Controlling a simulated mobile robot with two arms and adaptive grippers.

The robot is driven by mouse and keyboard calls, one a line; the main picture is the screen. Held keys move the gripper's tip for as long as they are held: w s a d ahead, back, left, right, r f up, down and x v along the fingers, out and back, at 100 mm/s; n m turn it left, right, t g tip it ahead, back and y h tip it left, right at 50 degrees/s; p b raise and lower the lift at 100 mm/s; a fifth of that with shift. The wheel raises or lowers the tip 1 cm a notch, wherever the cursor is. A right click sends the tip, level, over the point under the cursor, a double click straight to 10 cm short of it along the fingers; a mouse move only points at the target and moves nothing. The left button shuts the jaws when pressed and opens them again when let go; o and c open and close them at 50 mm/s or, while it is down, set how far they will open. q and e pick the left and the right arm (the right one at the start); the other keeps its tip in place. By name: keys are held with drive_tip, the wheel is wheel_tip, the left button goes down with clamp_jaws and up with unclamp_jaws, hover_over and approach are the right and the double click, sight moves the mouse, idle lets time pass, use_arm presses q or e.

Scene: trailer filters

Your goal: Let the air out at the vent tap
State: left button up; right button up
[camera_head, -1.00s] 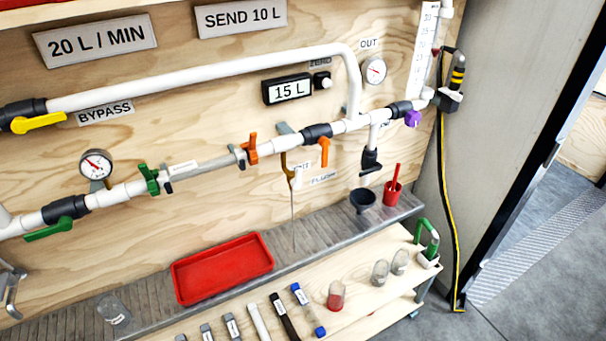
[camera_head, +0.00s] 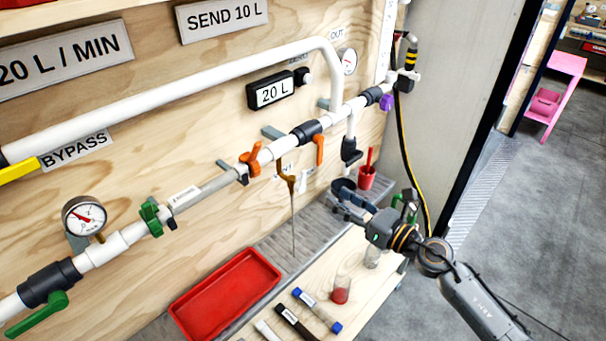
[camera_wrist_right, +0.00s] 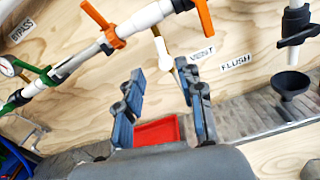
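In the right wrist view the VENT label (camera_wrist_right: 202,52) shows beside a white nozzle (camera_wrist_right: 165,60) and brown-gold parts. My right gripper (camera_head: 343,203) is to the right of and below the vent tap, apart from it, near the black funnel (camera_head: 343,185). In the right wrist view its blue-grey fingers (camera_wrist_right: 163,108) are spread with nothing between them. My left gripper is not in view.
A red tray (camera_head: 225,297) lies on the grey ledge. An orange-handled valve (camera_head: 319,150) and a dark tap (camera_head: 350,151) hang near the vent. A display (camera_head: 275,93) reads 20 L.

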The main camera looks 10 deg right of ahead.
sight(305, 177)
drive_tip(key=p+x, duration=0.2)
drive_tip(key=x, duration=0.9)
drive_tip(key=shift+w+a, duration=0.1)
drive_tip(key=shift+w, duration=0.05)
drive_tip(key=shift+w+a, duration=0.3)
drive_tip(key=shift+w, duration=0.2)
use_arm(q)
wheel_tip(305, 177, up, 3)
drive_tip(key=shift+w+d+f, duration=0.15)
use_arm(e)
drive_tip(key=shift+c, duration=0.8)
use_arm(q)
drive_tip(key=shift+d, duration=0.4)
use_arm(e)
clamp_jaws()
